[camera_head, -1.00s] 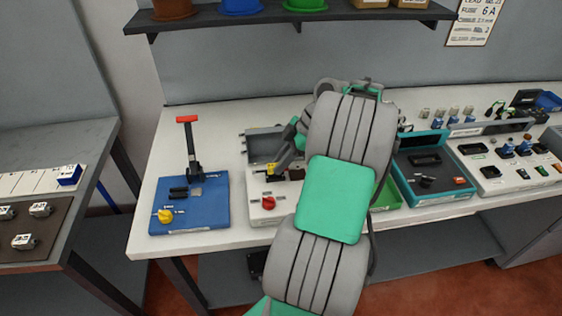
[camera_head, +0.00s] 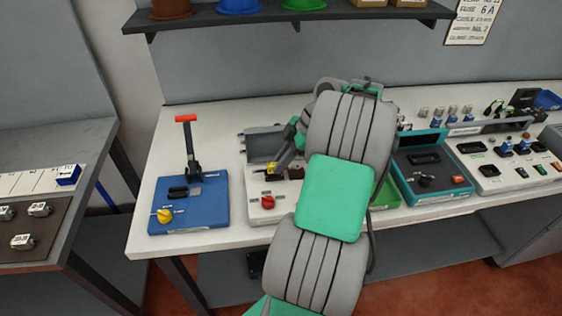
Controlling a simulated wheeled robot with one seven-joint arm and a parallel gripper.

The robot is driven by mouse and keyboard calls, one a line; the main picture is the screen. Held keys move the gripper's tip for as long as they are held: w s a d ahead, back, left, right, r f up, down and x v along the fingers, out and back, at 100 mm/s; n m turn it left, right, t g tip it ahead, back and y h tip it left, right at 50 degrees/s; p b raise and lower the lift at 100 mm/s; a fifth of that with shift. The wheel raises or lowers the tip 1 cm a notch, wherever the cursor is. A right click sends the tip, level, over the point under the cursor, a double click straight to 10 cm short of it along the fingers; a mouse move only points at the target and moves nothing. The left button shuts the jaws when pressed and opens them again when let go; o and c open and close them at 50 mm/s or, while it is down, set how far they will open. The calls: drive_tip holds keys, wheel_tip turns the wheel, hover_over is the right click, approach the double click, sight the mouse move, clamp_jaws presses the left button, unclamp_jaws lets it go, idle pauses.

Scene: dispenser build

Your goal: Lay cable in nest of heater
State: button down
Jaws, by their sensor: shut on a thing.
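The heater is probably the pale grey station (camera_head: 257,214) with a red knob (camera_head: 268,202) and a raised grey lid (camera_head: 263,145), but I cannot tell for sure. The nest is not distinguishable, and my arm covers the right side of the station.
A blue station (camera_head: 189,210) with a red-handled lever (camera_head: 187,145) and yellow knob stands to the left. A green tray (camera_head: 386,196), a teal-edged box (camera_head: 425,168) and a white panel (camera_head: 505,165) stand to the right. A shelf (camera_head: 300,17) with bins hangs above.

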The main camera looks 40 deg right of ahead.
drive_tip(key=shift+f+b, duration=0.65)
drive_tip(key=shift+f, duration=0.1)
idle(0.9)
drive_tip(key=shift+s+a+f, duration=0.15)
drive_tip(key=shift+f, duration=0.2)
drive_tip(key=c, duration=1.5)
unclamp_jaws()
drive_tip(key=shift+f, duration=0.1)
drive_tip(key=shift+o, duration=0.2)
drive_tip(key=shift+r+p, duration=0.55)
drive_tip(key=shift+r, duration=0.2)
wheel_tip(320, 180, up, 6)
drive_tip(key=p, duration=0.5)
drive_tip(key=shift+r, duration=0.1)
